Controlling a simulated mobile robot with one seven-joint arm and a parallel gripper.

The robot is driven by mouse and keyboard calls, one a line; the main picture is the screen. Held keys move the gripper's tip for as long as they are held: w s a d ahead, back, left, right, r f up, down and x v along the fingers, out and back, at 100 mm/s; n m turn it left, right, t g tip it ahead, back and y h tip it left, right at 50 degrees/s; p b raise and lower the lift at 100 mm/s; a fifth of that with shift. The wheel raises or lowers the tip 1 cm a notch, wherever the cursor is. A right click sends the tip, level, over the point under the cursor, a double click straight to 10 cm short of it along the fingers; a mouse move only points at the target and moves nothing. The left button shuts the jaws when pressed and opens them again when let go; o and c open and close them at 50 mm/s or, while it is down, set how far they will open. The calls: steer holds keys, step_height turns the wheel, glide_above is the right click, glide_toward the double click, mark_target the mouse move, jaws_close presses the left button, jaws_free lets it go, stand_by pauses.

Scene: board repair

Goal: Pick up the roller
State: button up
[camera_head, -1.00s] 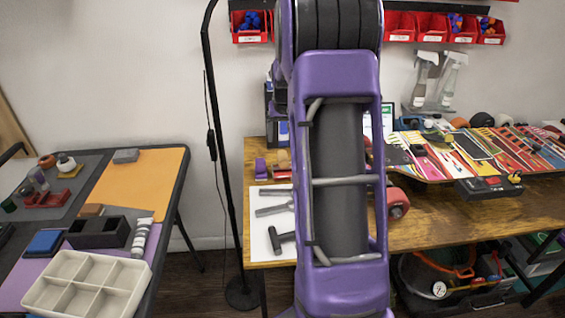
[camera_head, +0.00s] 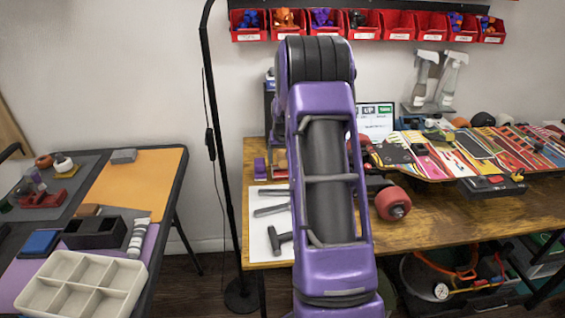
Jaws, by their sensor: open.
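My purple arm rises through the middle of the head view and covers part of the wooden workbench (camera_head: 440,232). My gripper is not visible; it is hidden behind the arm or out of frame. No thing can be clearly told as the roller. On a white sheet (camera_head: 262,224) at the workbench's left end lie a black T-shaped tool (camera_head: 279,240) and grey metal tools (camera_head: 270,210), partly covered by my arm. The T-shaped tool could be a roller or a hammer; I cannot tell which.
Red bins (camera_head: 398,25) hang above. A black lamp pole (camera_head: 216,150) stands between the workbench and the left table, which holds a divided cream tray (camera_head: 82,285).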

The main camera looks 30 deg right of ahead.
jaws_close()
stand_by(0.3)
steer(key=shift+r, duration=0.1)
step_height(320, 180, up, 10)
steer(key=shift+p, duration=0.8)
